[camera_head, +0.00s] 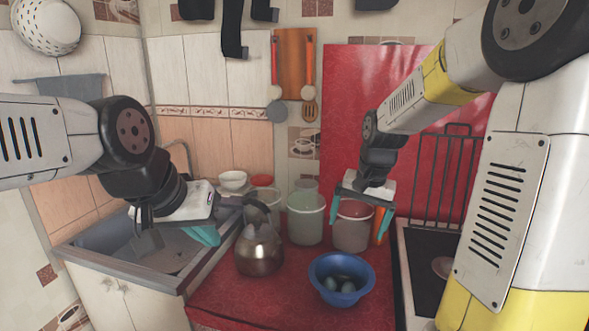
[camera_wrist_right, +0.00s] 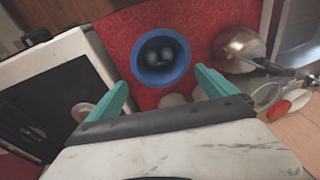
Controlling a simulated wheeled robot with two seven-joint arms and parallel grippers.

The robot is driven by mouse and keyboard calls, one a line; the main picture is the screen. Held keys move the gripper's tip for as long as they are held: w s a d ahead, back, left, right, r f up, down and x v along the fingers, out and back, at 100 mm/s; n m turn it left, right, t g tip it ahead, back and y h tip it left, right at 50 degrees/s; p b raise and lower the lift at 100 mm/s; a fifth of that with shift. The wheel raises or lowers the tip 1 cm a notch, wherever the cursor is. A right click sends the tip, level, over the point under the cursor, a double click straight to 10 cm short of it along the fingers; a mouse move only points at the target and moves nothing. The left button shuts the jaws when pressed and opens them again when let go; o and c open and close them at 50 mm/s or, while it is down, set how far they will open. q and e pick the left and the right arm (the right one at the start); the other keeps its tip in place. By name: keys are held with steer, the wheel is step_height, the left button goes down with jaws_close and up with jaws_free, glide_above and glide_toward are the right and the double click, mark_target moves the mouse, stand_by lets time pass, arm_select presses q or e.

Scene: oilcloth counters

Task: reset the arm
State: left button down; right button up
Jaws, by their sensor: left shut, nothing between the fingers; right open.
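My left gripper (camera_head: 207,236), with teal fingers, is shut and empty over the right edge of the sink, left of the kettle. My right gripper (camera_head: 360,219) is open and empty in front of the canisters at the back of the red counter, above and behind the blue bowl. Its two teal fingers are spread apart in the right wrist view (camera_wrist_right: 160,95). The blue bowl (camera_head: 325,291) stands on the red counter with several pale rounded things in it. The bowl also shows in the right wrist view (camera_wrist_right: 137,68), beyond the fingertips and apart from them.
A metal kettle (camera_head: 259,254) stands left of the bowl. Pale canisters (camera_head: 305,222) line the back. The sink (camera_head: 120,245) is at left, the stove (camera_head: 425,265) at right. The red counter (camera_head: 240,301) is bare at its front left.

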steer(key=s+r+n+t, duration=0.2)
steer(key=s+r, duration=0.2)
steer(key=s, duration=0.4)
steer(key=s+a+r+n+t+y, duration=0.1)
steer(key=s+r+n+t, duration=0.1)
steer(key=s+r, duration=0.3)
steer(key=shift+s+a+n, duration=0.25)
steer(key=shift+s+n, duration=0.05)
steer(key=shift+s, duration=1.95)
steer(key=shift+c, duration=0.3)
